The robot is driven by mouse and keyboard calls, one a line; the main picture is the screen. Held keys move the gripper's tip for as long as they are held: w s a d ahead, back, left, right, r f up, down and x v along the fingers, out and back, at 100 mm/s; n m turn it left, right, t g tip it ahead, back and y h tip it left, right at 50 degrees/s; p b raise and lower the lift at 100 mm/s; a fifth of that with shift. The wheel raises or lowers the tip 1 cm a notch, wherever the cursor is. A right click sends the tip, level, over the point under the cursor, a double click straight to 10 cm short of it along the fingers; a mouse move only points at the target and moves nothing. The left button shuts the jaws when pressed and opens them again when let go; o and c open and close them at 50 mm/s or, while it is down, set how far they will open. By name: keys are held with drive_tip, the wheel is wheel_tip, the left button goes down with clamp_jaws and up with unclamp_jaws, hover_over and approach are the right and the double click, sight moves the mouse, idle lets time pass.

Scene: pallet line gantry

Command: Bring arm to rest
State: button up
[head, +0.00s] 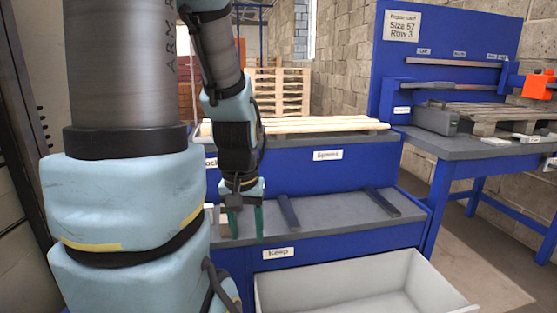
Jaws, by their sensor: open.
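My arm reaches from the left of the head view, with pale blue joint covers and a dark grey tube. My gripper (246,221) points down over the grey lower shelf of the blue bench (335,262). Its two green fingers are apart, with nothing visible between them. I cannot tell whether the fingertips touch the shelf.
Two dark bars (289,212) (382,202) lie on the shelf. Below, a grey drawer (425,274) is pulled out and looks empty. Wooden slats (310,124) lie on the upper level. A blue workbench (470,149) holding a pallet stands right, beside open floor.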

wheel_tip(320, 180, up, 18)
drive_tip(key=p, duration=1.5)
drive_tip(key=shift+f+p, duration=0.2)
drive_tip(key=shift+p, duration=0.2)
